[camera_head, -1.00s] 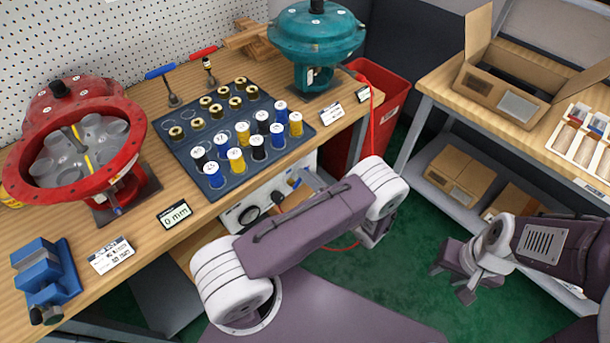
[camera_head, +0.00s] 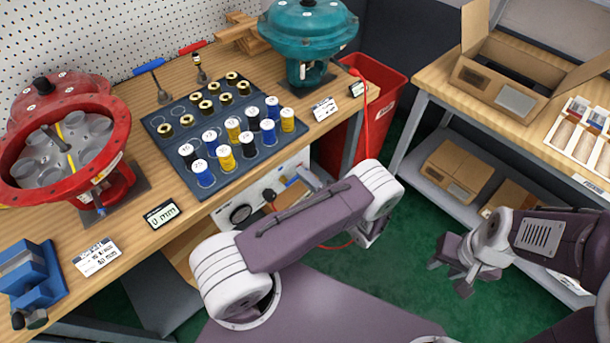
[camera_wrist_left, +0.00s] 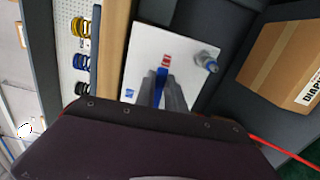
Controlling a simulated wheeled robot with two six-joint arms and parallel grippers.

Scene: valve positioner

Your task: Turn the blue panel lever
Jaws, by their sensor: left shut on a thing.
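The left wrist view shows a white panel (camera_wrist_left: 140,62) with a blue lever (camera_wrist_left: 162,75) between the two grey fingers of my left gripper (camera_wrist_left: 163,92). The fingers are closed on the lever. A red mark (camera_wrist_left: 167,59) is beside the lever's far end. In the head view the panel (camera_head: 262,192) is below the bench edge, partly covered by my left arm; my left gripper's fingers are not clear there. My right gripper (camera_head: 452,276) is open and empty over the floor at right.
Above is a wooden bench (camera_head: 140,200) with a tray of springs (camera_head: 175,150), a red valve (camera_head: 120,130) and a teal actuator (camera_head: 305,40). A red bin (camera_head: 385,90) stands beyond it.

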